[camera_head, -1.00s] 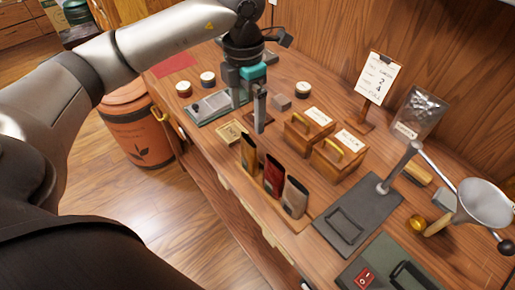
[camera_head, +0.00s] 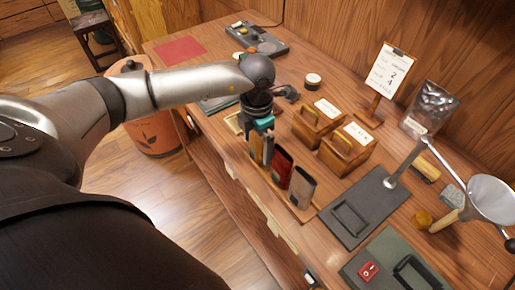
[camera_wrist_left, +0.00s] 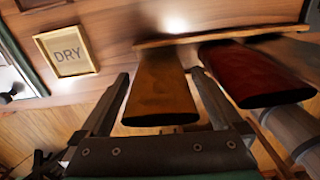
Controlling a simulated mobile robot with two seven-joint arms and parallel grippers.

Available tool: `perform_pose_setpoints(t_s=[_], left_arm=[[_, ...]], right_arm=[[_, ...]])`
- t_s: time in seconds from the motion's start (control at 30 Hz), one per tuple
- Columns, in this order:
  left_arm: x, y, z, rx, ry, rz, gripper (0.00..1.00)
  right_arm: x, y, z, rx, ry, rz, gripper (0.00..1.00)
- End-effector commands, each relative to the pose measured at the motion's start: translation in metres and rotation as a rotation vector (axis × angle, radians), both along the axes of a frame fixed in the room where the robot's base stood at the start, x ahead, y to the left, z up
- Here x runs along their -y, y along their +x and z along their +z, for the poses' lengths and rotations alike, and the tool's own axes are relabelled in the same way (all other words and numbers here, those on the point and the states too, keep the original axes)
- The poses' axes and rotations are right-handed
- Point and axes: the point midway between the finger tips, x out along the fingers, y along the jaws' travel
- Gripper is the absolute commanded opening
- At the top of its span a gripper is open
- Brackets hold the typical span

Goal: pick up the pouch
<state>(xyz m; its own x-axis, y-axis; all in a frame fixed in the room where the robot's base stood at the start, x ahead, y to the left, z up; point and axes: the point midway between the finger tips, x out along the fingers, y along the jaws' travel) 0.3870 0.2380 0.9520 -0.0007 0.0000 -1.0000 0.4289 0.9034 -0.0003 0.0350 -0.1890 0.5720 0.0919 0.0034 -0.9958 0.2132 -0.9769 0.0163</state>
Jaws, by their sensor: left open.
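Several pouches stand in a row on a thin wooden tray (camera_head: 301,215). The orange-brown pouch (camera_wrist_left: 160,88) stands between the two fingers of my left gripper (camera_wrist_left: 160,78), which is open on either side of it. In the head view my left gripper (camera_head: 262,148) comes down over that end of the row and hides most of this pouch. A dark red pouch (camera_head: 281,166) stands beside it, and also shows right of the fingers in the wrist view (camera_wrist_left: 255,75). A grey-brown pouch (camera_head: 302,187) is at the other end. My right gripper is out of view.
A framed "DRY" card (camera_wrist_left: 69,50) lies near the gripper. A dark press base (camera_head: 360,210) is to the right. A silvery bag (camera_head: 430,108) leans at the back. The counter's front edge is close.

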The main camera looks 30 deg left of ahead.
Motion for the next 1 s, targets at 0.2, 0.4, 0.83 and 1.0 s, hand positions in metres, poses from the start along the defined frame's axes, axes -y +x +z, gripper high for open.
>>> perform_pose_setpoints(t_s=[0.2,0.4,0.83,1.0], left_arm=[[0.0002,0.0004,-0.009,0.001,0.0,0.0,1.0],[0.0002,0.0002,-0.0086,0.001,0.0,0.0,0.91],[0.0,0.0002,-0.0082,0.001,0.0,0.0,0.43],[0.0,0.0002,-0.0082,0.001,0.0,0.0,0.23]], right_arm=[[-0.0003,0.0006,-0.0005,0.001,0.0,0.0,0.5],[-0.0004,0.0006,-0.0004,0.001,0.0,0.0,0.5],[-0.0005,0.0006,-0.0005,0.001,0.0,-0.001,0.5],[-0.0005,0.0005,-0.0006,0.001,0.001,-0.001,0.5]])
